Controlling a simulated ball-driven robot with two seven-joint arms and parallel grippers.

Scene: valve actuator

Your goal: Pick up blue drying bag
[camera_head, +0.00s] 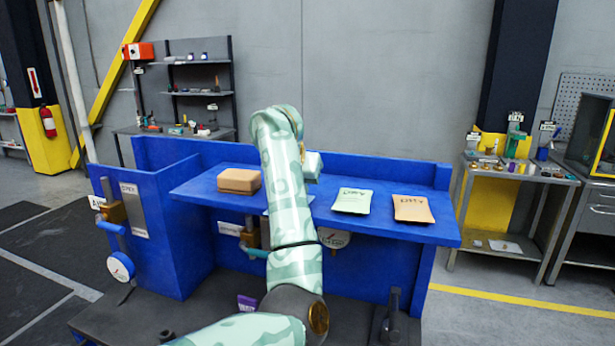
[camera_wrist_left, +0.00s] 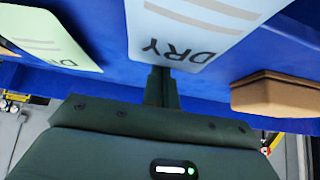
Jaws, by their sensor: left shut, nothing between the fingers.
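The blue drying bag (camera_wrist_left: 192,22) is pale blue with "DRY" printed on it. It lies flat on the blue shelf, at the top middle of the left wrist view. In the head view my left arm covers nearly all of it. My left gripper (camera_wrist_left: 161,72) is shut and empty, its dark fingertips at the lettered edge of the bag. I cannot tell if they touch it. In the head view the fingers are hidden behind my arm. My right gripper is in neither view.
A green bag (camera_head: 352,201) and an orange bag (camera_head: 413,209) lie right of my arm on the blue shelf (camera_head: 205,190). A brown box (camera_head: 239,181) sits to its left. A raised blue back panel (camera_head: 400,172) stands behind them.

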